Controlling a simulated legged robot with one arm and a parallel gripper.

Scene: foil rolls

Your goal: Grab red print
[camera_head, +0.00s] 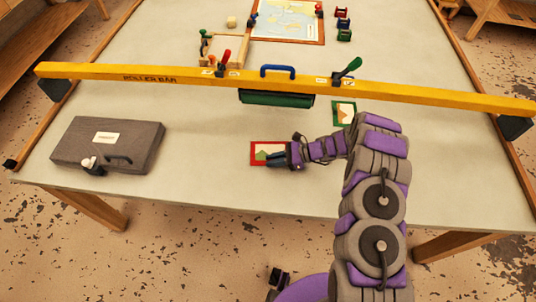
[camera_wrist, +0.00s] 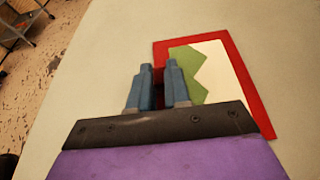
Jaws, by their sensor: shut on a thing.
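The red print (camera_head: 262,147), a small card with a red border, cream ground and green shape, lies on the table near its front edge. It also shows in the wrist view (camera_wrist: 215,75), to the right of and beneath my fingers. My gripper (camera_head: 271,160) reaches in from the right, low over the print. In the wrist view my gripper (camera_wrist: 160,70) has its two blue-grey fingers close together with a narrow gap, shut on the print's red left edge. The exact contact is partly hidden by the fingers.
A yellow roller bar (camera_head: 190,79) spans the table behind the print, with a green roller (camera_head: 277,99) beneath. A green-bordered print (camera_head: 344,112) lies to the right, near my arm. A grey case (camera_head: 135,138) stands at left. Bare table lies between the case and print.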

